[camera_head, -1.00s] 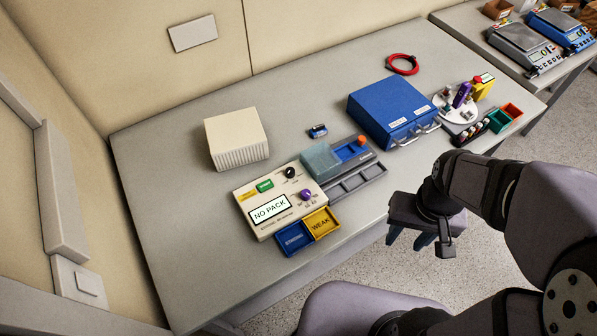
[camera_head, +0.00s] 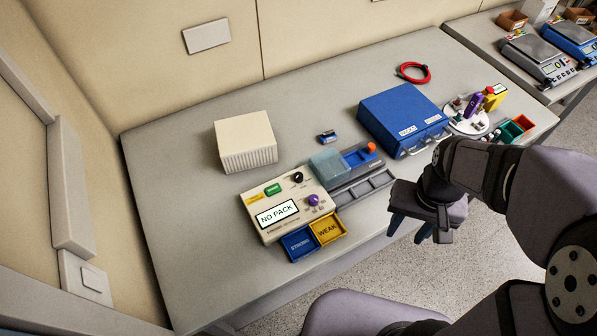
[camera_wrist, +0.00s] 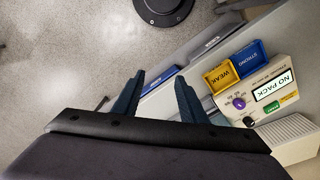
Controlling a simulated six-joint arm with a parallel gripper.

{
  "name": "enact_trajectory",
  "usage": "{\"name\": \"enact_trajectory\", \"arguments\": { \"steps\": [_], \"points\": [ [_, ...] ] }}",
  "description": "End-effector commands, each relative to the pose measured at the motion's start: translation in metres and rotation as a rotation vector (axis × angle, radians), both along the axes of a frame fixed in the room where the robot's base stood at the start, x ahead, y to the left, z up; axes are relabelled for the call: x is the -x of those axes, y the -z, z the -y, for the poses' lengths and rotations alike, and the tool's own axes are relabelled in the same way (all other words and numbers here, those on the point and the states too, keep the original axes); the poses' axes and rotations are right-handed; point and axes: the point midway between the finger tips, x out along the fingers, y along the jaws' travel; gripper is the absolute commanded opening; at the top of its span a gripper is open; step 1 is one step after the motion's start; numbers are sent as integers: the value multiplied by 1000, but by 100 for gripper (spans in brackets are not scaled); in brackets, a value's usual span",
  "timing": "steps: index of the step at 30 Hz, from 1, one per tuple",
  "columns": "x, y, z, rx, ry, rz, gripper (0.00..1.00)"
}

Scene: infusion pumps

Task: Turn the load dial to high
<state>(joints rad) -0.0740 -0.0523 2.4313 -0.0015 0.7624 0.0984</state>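A cream tester box (camera_head: 268,228) near the table's front edge has a screen reading "NO PACK". Its face carries a purple knob (camera_head: 313,200) and a black knob (camera_head: 297,177); the small print is too small to tell which is the load dial. Both knobs also show in the wrist view, purple (camera_wrist: 239,103) and black (camera_wrist: 248,121). My gripper (camera_head: 410,230) is at the table's front edge, right of the tester and apart from it. Its fingers point down; in the wrist view my gripper (camera_wrist: 156,90) is open and empty.
A blue "STRONG" tray (camera_head: 300,244) and yellow "WEAK" tray (camera_head: 327,230) adjoin the tester's front. A grey rack (camera_head: 365,187) and blue cabinet (camera_head: 402,115) stand to its right. A cream ribbed box (camera_head: 245,140) is behind. The table's left is clear.

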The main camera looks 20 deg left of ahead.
Motion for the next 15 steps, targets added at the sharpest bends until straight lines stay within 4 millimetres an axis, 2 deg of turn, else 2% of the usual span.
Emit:
{"name": "enact_trajectory", "arguments": {
  "steps": [5,9,15],
  "points": [
    [-55,-4,-48,0,27,0,39],
    [-94,-5,-105,0,64,-2,39],
    [-125,0,-191,1,115,-3,39]
  ]
}}
